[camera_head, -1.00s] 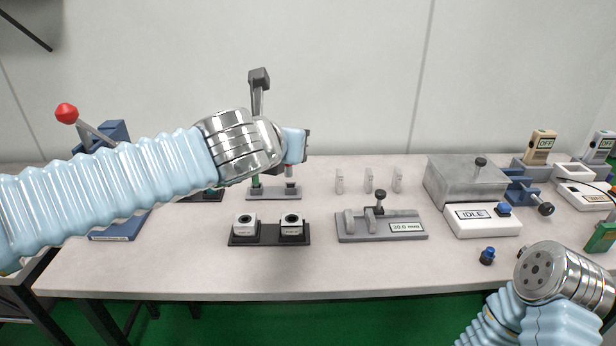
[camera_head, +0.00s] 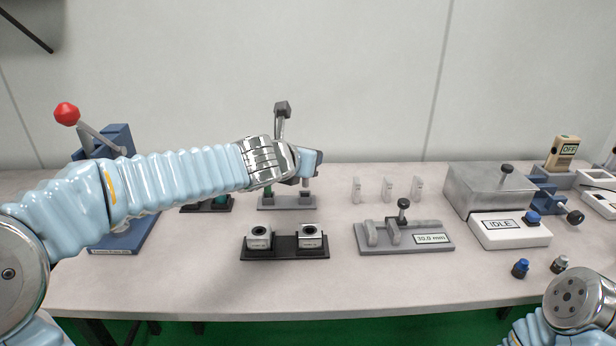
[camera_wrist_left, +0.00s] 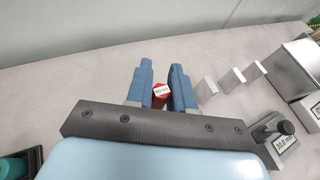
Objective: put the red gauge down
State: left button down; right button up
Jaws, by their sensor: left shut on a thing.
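The red gauge (camera_wrist_left: 161,92) shows in the left wrist view as a small red piece with a white label. It sits between the two blue fingers of my left gripper (camera_wrist_left: 161,88), which is shut on it. In the head view my left gripper (camera_head: 311,164) is over the back middle of the table, in front of the grey lever stand (camera_head: 282,125). The gauge is hidden there. I cannot tell whether the gauge touches the table. My right wrist is at the lower right of the head view; its gripper is out of sight.
Several pale blocks (camera_head: 388,189) stand right of the left gripper. A black holder (camera_head: 285,256) with two white-grey blocks lies in front. A grey measuring fixture (camera_head: 440,248) reads 30.0 mm. An IDLE box (camera_head: 510,234) stands to the right. The table's front left (camera_head: 170,285) is clear.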

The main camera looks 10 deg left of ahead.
pick_arm(q)
jog(key=f+b, duration=0.3)
jog(key=f, duration=0.1)
jog(key=shift+w+a, duration=0.15)
jog(key=shift+w, duration=0.15)
jog(key=shift+r, duration=0.15)
jog(key=c, duration=1)
grip_release()
